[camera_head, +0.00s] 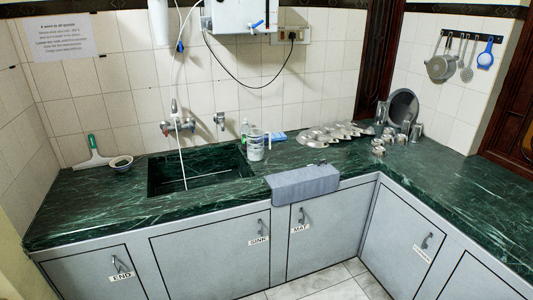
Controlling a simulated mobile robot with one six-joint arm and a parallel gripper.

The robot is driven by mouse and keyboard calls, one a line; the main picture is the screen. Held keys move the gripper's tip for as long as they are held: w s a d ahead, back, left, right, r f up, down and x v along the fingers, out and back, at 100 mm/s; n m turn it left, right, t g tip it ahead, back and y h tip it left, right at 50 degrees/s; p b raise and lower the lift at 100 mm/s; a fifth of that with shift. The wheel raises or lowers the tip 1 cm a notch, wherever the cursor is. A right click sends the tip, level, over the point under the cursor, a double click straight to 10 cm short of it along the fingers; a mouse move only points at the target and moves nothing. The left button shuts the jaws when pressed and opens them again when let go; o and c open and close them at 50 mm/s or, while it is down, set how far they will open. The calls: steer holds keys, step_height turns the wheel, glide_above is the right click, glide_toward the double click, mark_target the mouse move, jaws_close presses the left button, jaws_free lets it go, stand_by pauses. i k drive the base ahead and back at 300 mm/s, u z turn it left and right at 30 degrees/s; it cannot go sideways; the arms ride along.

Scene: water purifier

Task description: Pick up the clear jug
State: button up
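The clear jug (256,147) stands upright on the dark green marble counter (221,205), just right of the sink. It looks pale and see-through, with what seems to be a handle on its right side. My gripper is not in view.
A bottle (244,130) stands close behind the jug, and a blue item (278,136) lies to its right. A grey cloth (303,184) hangs over the front edge. The sink (195,172) is left. Steel plates (335,133) and cups (378,147) stand right.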

mark_target(255, 137)
steer(key=z, duration=0.3)
steer(key=k, duration=0.55)
steer(key=u, duration=1.55)
steer(key=i, duration=1.05)
steer(key=u, duration=0.05)
